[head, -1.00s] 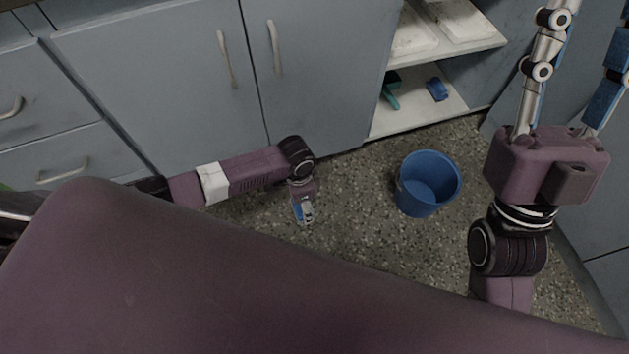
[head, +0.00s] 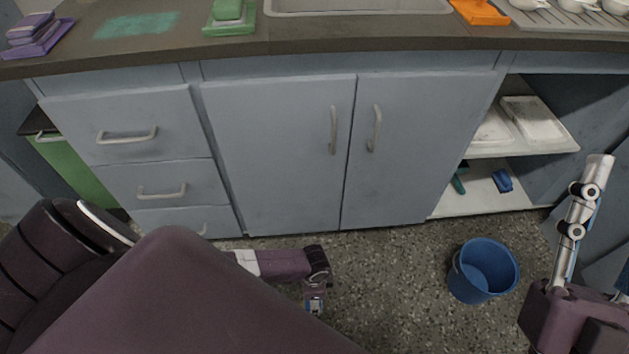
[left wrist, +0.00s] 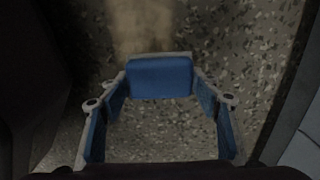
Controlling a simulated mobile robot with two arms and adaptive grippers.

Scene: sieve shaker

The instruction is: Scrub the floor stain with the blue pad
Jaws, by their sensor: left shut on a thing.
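In the left wrist view, the blue pad (left wrist: 160,77) is gripped between the fingertips of my left gripper (left wrist: 160,85). A blurred brown stain (left wrist: 140,25) lies on the speckled floor just beyond the pad; I cannot tell whether the pad touches the floor. In the head view, my left gripper (head: 315,303) is low over the floor in front of the cupboard doors, and the stain cannot be made out there. My right gripper (head: 602,235) points up at the right edge, its fingers apart and nothing seen between them; one finger is mostly cut off.
A blue bucket (head: 483,270) stands on the floor at right. An open shelf (head: 480,197) behind it holds a blue item (head: 502,180) and a green one (head: 460,180). Cupboard doors (head: 280,150) and drawers close off the back. Speckled floor (head: 390,280) is clear between left gripper and bucket.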

